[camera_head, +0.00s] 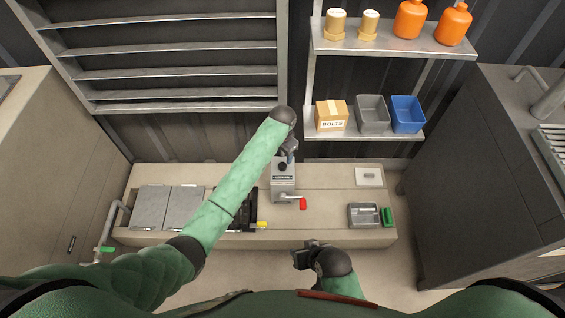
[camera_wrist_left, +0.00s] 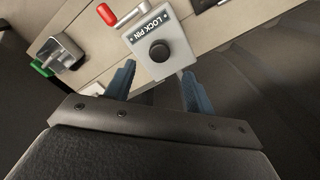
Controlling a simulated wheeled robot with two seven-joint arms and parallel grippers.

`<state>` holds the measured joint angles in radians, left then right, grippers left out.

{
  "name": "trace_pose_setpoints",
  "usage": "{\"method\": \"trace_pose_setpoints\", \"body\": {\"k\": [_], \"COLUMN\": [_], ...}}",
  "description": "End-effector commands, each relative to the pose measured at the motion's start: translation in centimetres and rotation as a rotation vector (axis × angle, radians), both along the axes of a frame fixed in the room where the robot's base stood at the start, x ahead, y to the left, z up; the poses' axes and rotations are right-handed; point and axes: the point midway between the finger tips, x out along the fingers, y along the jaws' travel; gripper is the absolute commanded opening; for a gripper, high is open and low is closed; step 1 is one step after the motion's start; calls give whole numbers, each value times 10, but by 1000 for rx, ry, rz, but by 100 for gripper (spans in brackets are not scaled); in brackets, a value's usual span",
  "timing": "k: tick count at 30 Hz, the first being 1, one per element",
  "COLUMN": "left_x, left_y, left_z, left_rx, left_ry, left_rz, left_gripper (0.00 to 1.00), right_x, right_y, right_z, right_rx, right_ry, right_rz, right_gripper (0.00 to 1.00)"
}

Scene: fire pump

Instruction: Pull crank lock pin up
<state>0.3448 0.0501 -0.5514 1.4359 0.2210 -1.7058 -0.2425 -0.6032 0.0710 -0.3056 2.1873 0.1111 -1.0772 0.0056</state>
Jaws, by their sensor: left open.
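The grey lock pin box (camera_head: 282,187) stands on the low bench in the head view. In the left wrist view its top carries a "LOCK PIN" label and a round black knob (camera_wrist_left: 159,52). A crank with a red handle (camera_head: 303,203) sticks out of the box; the handle also shows in the wrist view (camera_wrist_left: 106,14). My left gripper (camera_head: 290,156) is over the back of the box. In the wrist view its blue fingers (camera_wrist_left: 158,76) are apart with nothing between them, just short of the knob. My right gripper (camera_head: 308,250) hangs in front of the bench.
The bench (camera_head: 335,212) also holds grey panels (camera_head: 168,207) at left and a grey device with a green part (camera_head: 364,215) at right. A shelf behind carries a BOLTS box (camera_head: 331,116), a grey bin (camera_head: 371,114) and a blue bin (camera_head: 406,114).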

Motion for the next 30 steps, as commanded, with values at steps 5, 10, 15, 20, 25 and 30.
{"method": "trace_pose_setpoints", "body": {"k": [5,10,15,20,25,30], "left_x": [-1,-1,-1,-1,-1,-1], "left_y": [0,0,0,0,0,0], "left_z": [-22,-47,-65,-73,-74,-74], "left_rx": [1,1,1,1,0,0], "left_ry": [4,2,1,1,0,0], "left_rz": [-1,-1,-1,-1,-1,-1], "left_gripper": [54,54,54,54,54,40], "right_x": [0,0,0,0,-1,-1], "right_y": [0,0,0,1,1,1], "right_z": [-1,-2,-4,-4,-5,-5], "right_rx": [0,0,0,1,1,0], "right_ry": [0,0,-1,-2,-1,-1], "right_rz": [0,0,0,-1,-1,0], "right_gripper": [36,36,36,36,36,36]}}
